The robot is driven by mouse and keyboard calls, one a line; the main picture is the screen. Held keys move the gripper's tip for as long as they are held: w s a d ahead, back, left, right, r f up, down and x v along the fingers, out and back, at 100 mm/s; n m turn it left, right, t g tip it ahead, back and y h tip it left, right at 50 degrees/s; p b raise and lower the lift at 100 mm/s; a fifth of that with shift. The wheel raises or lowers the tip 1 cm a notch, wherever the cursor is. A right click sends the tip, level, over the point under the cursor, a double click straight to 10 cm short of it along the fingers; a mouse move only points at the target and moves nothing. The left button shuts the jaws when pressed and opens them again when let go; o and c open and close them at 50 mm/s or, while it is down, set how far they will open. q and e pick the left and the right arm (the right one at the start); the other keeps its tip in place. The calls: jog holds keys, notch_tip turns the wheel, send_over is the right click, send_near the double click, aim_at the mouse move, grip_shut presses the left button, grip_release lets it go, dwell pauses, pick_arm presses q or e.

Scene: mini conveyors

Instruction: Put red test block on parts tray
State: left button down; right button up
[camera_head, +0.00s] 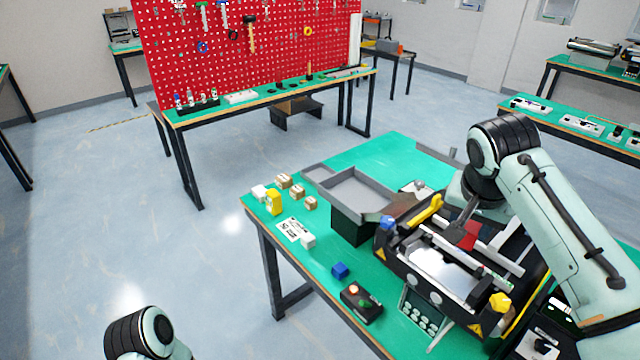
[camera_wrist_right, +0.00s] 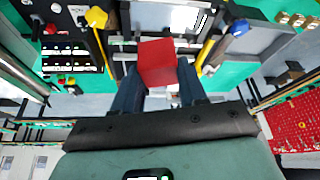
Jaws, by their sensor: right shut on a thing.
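The red test block (camera_head: 467,237) is held over the black mini conveyor (camera_head: 437,262). In the right wrist view the red block (camera_wrist_right: 158,60) sits between the two dark fingers of my right gripper (camera_wrist_right: 158,80). My right gripper (camera_head: 466,230) is shut on it and points down above the conveyor. A grey, shallow tray (camera_head: 352,192), apparently the parts tray, stands on a black support left of the conveyor, and its visible floor looks empty. Part of my left arm shows at the bottom left, but its gripper is out of view.
The table's back part (camera_head: 385,158) is mostly clear.

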jog(key=shift+n, duration=0.5)
jog(key=f, duration=0.2)
jog(key=w+f, duration=0.1)
jog(key=f, duration=0.2)
jog(key=shift+f, duration=0.15)
jog(key=a+f+n+y, duration=0.1)
jog(key=a+f+n, duration=0.2)
jog(key=f, duration=1.1)
jog(key=s+a+f+n+y, duration=0.1)
jog(key=a+f, duration=0.3)
jog(key=f, duration=1)
jog(key=shift+s+f+n+t+y, duration=0.15)
jog(key=shift+f+n+t+y, duration=0.2)
jog(key=shift+n, duration=0.55)
